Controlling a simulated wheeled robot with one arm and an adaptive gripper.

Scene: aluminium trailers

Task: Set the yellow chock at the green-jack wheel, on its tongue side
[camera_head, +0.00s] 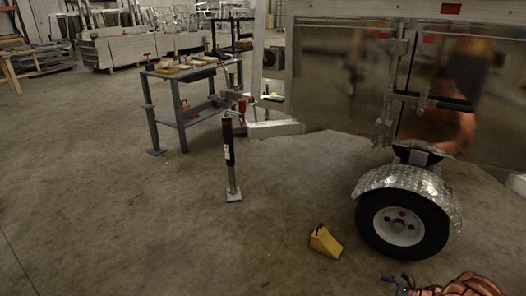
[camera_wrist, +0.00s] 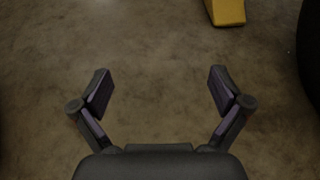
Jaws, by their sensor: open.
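The yellow chock (camera_head: 325,242) is on the concrete floor, left of the trailer wheel (camera_head: 403,226), on the side toward the tongue (camera_head: 275,129), with a small gap between them. The wheel is black with a white hub under a diamond-plate fender. The jack (camera_head: 230,160) at the tongue is dark with red parts; I see no green on it. In the wrist view the chock (camera_wrist: 226,11) is cut off by the top edge, ahead and right of my gripper (camera_wrist: 160,88), which is open and empty. My gripper also shows at the bottom edge of the head view (camera_head: 400,283).
A dark tyre-like shape (camera_wrist: 312,55) fills the right edge of the wrist view. A grey workbench (camera_head: 187,98) with items on it stands behind the jack. The shiny trailer body (camera_head: 350,75) overhangs the wheel. The floor at left is clear.

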